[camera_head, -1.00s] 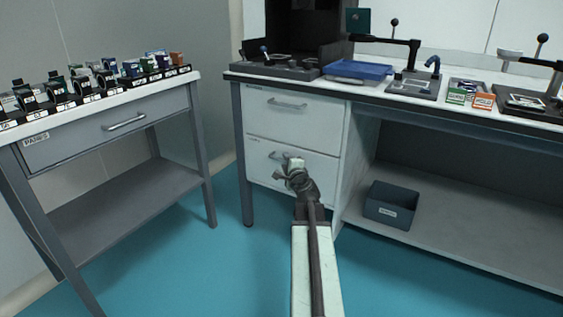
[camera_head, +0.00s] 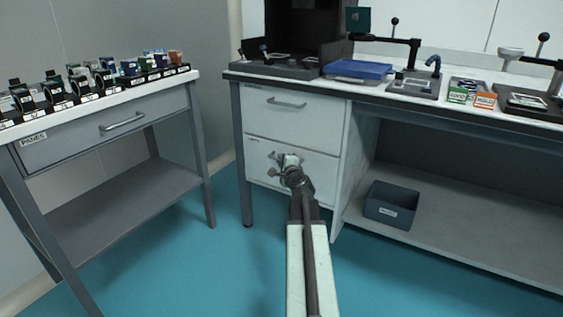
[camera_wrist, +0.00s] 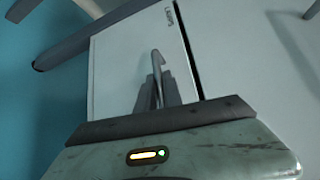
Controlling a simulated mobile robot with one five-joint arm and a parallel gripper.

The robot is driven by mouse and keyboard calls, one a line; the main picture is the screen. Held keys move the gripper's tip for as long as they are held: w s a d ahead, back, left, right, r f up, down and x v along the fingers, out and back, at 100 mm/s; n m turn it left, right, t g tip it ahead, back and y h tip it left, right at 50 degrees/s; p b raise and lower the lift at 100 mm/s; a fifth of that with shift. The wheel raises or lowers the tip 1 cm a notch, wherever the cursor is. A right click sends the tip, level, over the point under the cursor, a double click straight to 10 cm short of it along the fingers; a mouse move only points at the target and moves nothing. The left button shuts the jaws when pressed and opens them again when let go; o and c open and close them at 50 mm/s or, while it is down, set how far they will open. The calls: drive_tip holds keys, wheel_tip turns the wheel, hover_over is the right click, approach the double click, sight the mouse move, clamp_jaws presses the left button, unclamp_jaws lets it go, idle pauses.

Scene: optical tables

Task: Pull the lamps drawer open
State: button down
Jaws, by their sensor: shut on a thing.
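The lamps drawer (camera_head: 318,168) is the lower white drawer front under the right bench. It looks level with the drawer above, or nearly so. In the wrist view the drawer front (camera_wrist: 115,75) bears a label reading LAMPS. Its bar handle (camera_wrist: 156,62) runs between my two fingers. My gripper (camera_head: 284,160) is at this handle, left of the middle of the drawer front, and its fingers (camera_wrist: 157,92) are shut on the handle. The gripper hides most of the handle in the head view.
An upper drawer (camera_head: 295,115) with its own handle is above. A side table (camera_head: 110,190) with a PANES drawer stands left, crowded with small optics. A dark bin (camera_head: 391,205) sits on the bench's lower shelf. Blue floor is clear in front of the drawers.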

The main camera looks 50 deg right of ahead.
drive_tip(key=shift+s+d, duration=0.25)
drive_tip(key=shift+d, duration=0.1)
idle(0.6)
